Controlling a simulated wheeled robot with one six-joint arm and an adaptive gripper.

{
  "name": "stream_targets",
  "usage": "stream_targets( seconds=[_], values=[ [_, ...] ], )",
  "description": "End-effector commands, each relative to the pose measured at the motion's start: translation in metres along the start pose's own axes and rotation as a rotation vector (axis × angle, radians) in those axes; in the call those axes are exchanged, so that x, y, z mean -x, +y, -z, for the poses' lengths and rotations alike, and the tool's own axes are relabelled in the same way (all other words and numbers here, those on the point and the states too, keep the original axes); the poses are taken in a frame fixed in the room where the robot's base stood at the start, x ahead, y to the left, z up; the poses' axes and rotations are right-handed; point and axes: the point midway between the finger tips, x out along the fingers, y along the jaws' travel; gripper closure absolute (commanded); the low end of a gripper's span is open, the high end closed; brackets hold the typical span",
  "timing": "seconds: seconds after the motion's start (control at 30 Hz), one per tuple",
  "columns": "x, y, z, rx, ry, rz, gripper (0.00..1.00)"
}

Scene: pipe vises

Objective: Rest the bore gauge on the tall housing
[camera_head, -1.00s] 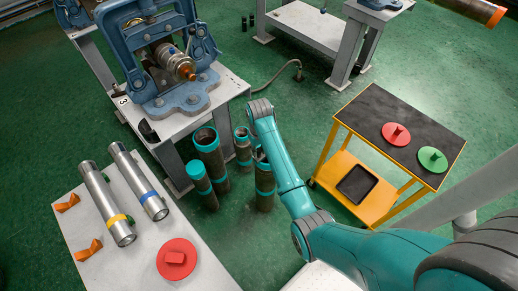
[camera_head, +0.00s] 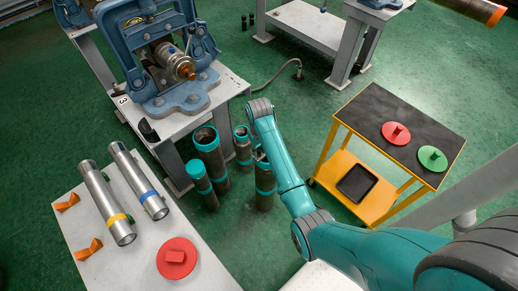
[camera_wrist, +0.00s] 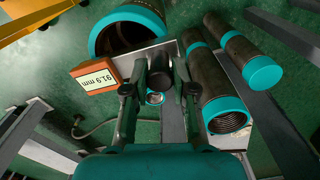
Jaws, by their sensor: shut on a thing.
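The bore gauge (camera_wrist: 93,76) has an orange box with a white readout of "91.9 mm" and a pale flat bar running right from it. In the wrist view my gripper (camera_wrist: 159,82) is shut on its dark grip, with the gauge in front of the fingers. A wide, dark housing with a teal rim (camera_wrist: 128,32) stands open just beyond the box and bar; I cannot tell whether they touch. Several teal-banded pipe housings stand on the floor, among them a wide open one (camera_head: 209,150) in the head view. There my arm hides the gripper and gauge.
Two dark, teal-ended pipes (camera_wrist: 218,92) show right of the gripper. The vise bench (camera_head: 232,84) is behind the housings. A white table (camera_head: 135,262) with silver pipes is front left, and a yellow cart (camera_head: 338,118) is right. Green floor lies between.

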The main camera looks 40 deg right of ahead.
Motion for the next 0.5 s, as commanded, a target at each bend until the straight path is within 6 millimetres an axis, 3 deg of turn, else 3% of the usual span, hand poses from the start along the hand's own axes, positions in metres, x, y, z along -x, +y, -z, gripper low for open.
stream_targets(
  seconds=[0.5],
  values=[
    [-0.0048,0.0001,0.0004,0.0,0.001,0.0,1.0]
  ],
)
